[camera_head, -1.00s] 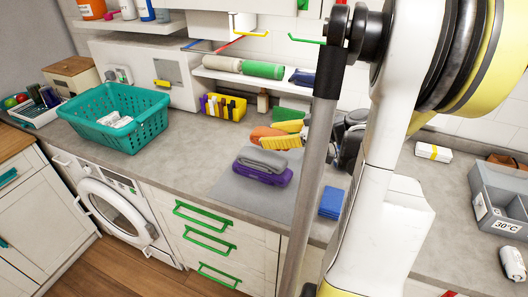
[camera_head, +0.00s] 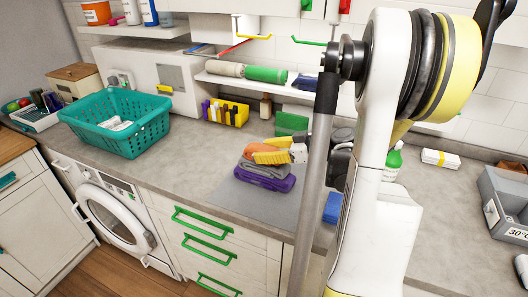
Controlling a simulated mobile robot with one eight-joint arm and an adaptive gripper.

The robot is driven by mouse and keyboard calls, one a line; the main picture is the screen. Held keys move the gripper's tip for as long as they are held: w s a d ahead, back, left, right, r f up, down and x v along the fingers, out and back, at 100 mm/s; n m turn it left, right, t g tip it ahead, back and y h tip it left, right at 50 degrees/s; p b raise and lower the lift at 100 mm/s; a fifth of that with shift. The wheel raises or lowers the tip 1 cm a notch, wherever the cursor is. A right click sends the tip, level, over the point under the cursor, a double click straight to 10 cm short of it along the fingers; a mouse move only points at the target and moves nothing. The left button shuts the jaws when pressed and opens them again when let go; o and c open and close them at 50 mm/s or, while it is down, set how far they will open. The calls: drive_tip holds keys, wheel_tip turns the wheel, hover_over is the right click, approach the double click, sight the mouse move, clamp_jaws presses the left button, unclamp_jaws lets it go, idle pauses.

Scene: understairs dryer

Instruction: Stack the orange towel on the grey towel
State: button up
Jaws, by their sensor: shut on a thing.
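The orange towel (camera_head: 249,153) shows as a folded bundle, partly behind the yellow fingers of my gripper (camera_head: 264,154). My gripper is shut on the orange towel, directly over the grey towel (camera_head: 268,171). The orange towel appears to touch the top of the grey towel, but the fingers hide part of this contact. The grey towel lies folded on a purple towel (camera_head: 265,181), which rests on a flat grey mat (camera_head: 245,202) on the counter.
A teal basket (camera_head: 95,125) stands at the left. A yellow caddy (camera_head: 235,112) with several items is at the back. A blue folded cloth (camera_head: 331,207) lies right of the mat, partly behind my arm. A grey bin (camera_head: 500,205) stands at the far right.

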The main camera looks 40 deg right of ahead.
drive_tip(key=o, duration=1.1)
drive_tip(key=shift+o, duration=0.2)
drive_tip(key=shift+s+d+r+p, duration=0.1)
drive_tip(key=shift+s+r+p, duration=0.05)
drive_tip(key=shift+r+p, duration=0.2)
drive_tip(key=p+v, duration=0.3)
drive_tip(key=v, duration=0.9)
drive_tip(key=w+a+m+g, duration=0.1)
drive_tip(key=w+a+g, duration=0.2)
drive_tip(key=a, duration=0.7)
drive_tip(key=w+a+m+g, duration=0.2)
drive_tip(key=a+g, duration=0.1)
drive_tip(key=a, duration=0.7)
drive_tip(key=s+a+r+m+h, duration=0.1)
drive_tip(key=s+a+h, duration=0.3)
drive_tip(key=a, duration=0.9)
drive_tip(key=shift+s+r+h, duration=0.3)
drive_tip(key=shift+s, duration=0.7)
